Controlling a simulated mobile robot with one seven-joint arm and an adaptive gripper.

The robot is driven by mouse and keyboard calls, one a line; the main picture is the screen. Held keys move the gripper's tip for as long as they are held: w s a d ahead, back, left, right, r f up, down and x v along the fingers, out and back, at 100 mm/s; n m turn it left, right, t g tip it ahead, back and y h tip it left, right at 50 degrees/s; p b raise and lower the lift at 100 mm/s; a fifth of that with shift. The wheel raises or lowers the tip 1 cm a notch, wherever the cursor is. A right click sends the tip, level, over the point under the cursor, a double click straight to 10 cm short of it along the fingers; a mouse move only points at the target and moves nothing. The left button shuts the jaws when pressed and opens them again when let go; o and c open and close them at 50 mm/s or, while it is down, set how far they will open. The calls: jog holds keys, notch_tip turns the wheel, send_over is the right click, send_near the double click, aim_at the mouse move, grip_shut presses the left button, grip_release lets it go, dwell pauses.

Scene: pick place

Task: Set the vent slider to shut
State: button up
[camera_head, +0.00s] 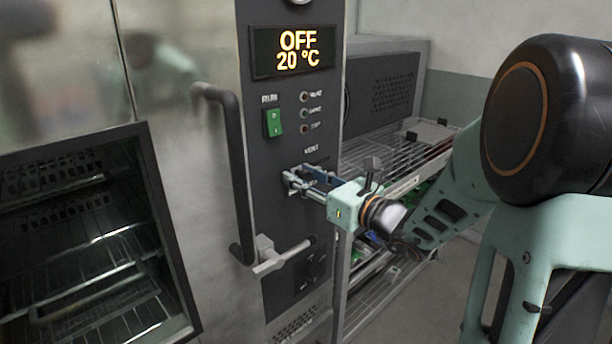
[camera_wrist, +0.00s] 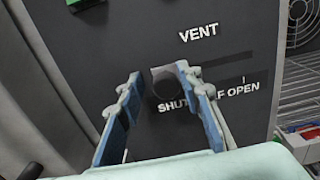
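The vent slider's dark round knob (camera_wrist: 164,83) shows in the wrist view on the black panel, above the SHUT lettering and below the word VENT. My gripper (camera_wrist: 160,88) is open, with one blue-padded finger on each side of the knob. The right fingertip looks very close to the knob; a small gap shows on the left. I cannot tell whether either finger touches it. The right finger covers part of the middle label; OPEN is readable further right. In the head view my gripper (camera_head: 296,181) is at the panel below the VENT label (camera_head: 311,150), and hides the knob.
The oven's control panel (camera_head: 290,105) has a display reading OFF 20 °C and a green switch (camera_head: 272,123). A dark door handle (camera_head: 237,170) and a grey lever (camera_head: 283,256) stand out left of and below my gripper. A wire rack (camera_head: 385,165) stands at the right.

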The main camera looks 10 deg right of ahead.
jog(key=shift+s+d, duration=0.35)
jog(key=shift+d, duration=0.05)
jog(key=v, duration=1.1)
jog(key=shift+a, duration=0.1)
